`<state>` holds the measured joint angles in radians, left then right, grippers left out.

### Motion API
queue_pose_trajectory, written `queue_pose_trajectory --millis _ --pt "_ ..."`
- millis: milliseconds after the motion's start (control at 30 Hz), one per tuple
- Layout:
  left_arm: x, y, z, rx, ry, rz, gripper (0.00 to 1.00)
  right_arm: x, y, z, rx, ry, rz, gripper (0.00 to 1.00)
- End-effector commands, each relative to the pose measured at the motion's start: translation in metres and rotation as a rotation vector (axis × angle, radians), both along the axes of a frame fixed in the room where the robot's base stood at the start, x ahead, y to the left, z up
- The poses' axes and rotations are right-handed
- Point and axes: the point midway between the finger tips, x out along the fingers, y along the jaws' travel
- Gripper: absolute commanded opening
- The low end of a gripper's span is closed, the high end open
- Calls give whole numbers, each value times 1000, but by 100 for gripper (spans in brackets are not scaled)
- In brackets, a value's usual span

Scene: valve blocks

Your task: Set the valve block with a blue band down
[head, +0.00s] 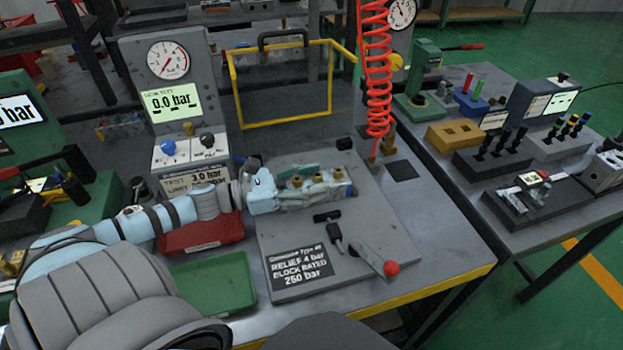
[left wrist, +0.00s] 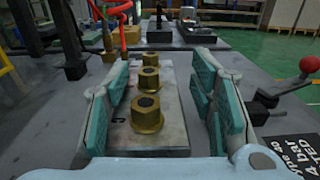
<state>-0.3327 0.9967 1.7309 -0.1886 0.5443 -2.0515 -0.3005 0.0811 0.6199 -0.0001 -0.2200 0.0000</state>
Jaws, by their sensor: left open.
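A grey metal valve block with several brass ports (left wrist: 172,132) lies between the fingers of my left gripper (left wrist: 165,95) in the left wrist view. Its ports face up. In the head view the block (head: 318,183) is at the back of the grey fixture plate (head: 285,222), partly hidden by the fingers. My left gripper (head: 316,188) is open around it, with gaps between the teal pads and the block's sides. The block appears to rest on the plate. My right gripper is not in view.
A red-knobbed lever (head: 390,268) stands at the plate's front right. A red tray (head: 202,234) and a green tray (head: 212,280) lie left of the plate. A gauge stand (head: 182,95) reads 0.0 bar. A coiled red hose (head: 376,75) hangs behind the plate.

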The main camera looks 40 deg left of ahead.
Motion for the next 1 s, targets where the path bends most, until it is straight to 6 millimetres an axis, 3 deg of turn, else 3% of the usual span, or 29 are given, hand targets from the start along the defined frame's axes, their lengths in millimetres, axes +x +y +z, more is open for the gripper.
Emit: queue_pose_trajectory --millis 167,300,433,800,1000 --pt "-7 5 7 0 7 0 50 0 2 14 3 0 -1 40" --pt "-32 24 10 0 9 2 50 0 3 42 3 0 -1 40" --pt "-52 39 8 0 5 2 50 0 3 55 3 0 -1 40" --pt "-61 44 3 -1 -1 0 50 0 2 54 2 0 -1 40" --pt "-45 33 0 -1 -4 -2 50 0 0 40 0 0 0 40"
